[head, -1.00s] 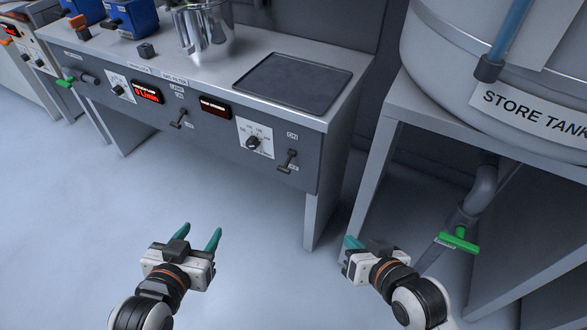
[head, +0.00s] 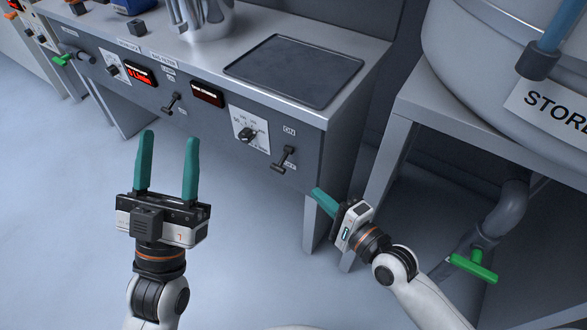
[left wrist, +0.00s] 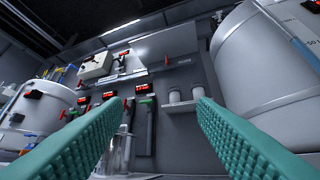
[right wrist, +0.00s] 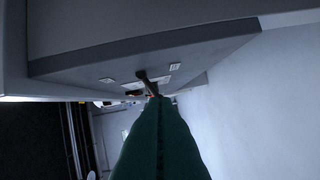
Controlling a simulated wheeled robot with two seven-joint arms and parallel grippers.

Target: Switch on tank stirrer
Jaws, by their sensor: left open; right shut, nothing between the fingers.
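The bench's front panel carries a dark lever switch (head: 284,160) at its right end, with small labels above and below; its handle also shows in the right wrist view (right wrist: 147,80). A second lever (head: 171,103) sits further left on the panel. I cannot read which one belongs to the stirrer. My right gripper (head: 318,193) is shut and empty. Its teal tips point up-left, just below and right of the right-hand lever, seemingly apart from it. My left gripper (head: 169,138) is open and empty, in front of the panel's left part.
A dial (head: 250,134) and red displays (head: 207,94) sit on the panel. A dark tray (head: 293,71) and steel pot (head: 207,18) stand on the bench. To the right are the store tank (head: 470,45), its stand (head: 400,130) and a green valve handle (head: 472,267).

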